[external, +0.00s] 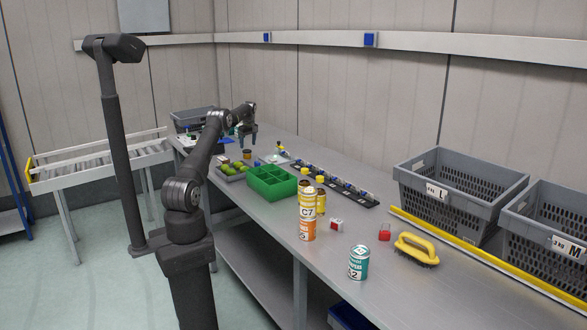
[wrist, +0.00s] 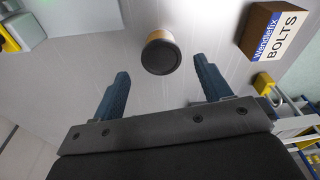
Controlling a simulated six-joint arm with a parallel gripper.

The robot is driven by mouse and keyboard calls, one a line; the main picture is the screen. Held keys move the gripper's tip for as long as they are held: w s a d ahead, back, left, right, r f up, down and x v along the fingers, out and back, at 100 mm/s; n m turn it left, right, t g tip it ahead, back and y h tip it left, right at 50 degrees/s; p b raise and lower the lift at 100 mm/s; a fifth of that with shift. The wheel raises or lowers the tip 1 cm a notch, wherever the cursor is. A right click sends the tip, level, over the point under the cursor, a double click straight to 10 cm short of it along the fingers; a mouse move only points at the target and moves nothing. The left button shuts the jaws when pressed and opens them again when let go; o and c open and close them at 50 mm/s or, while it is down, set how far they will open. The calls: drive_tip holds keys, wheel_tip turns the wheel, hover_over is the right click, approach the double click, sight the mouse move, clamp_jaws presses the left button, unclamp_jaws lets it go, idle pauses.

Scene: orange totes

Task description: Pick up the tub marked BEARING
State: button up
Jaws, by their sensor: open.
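A small round tub (wrist: 161,54) with a dark end and a tan-orange side is in the upper middle of the wrist view. It lies beyond and between my fingertips, apart from both. Its marking cannot be read. A small dark-and-orange tub (external: 247,155) shows just below my gripper in the external view and appears to be the same one. My gripper (external: 247,143) points down over the far part of the bench. In the wrist view my gripper (wrist: 160,70) is open with nothing between its fingers.
A box marked BOLTS (wrist: 274,36) is to the right of the tub. In the external view a green divided tray (external: 272,184) and a tray of green items (external: 231,172) stand nearer.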

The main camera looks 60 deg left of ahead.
sight(247, 151)
drive_tip(key=shift+s+a+f, duration=0.1)
drive_tip(key=shift+a+f, duration=0.1)
drive_tip(key=shift+f, duration=0.95)
drive_tip(key=shift+a+f, duration=0.2)
drive_tip(key=shift+f, duration=0.95)
drive_tip(key=shift+s+a+f, duration=0.1)
drive_tip(key=shift+a+f, duration=0.1)
drive_tip(key=shift+f, duration=0.95)
drive_tip(key=c, duration=0.9)
drive_tip(key=shift+c, duration=0.3)
drive_tip(key=shift+r, duration=0.15)
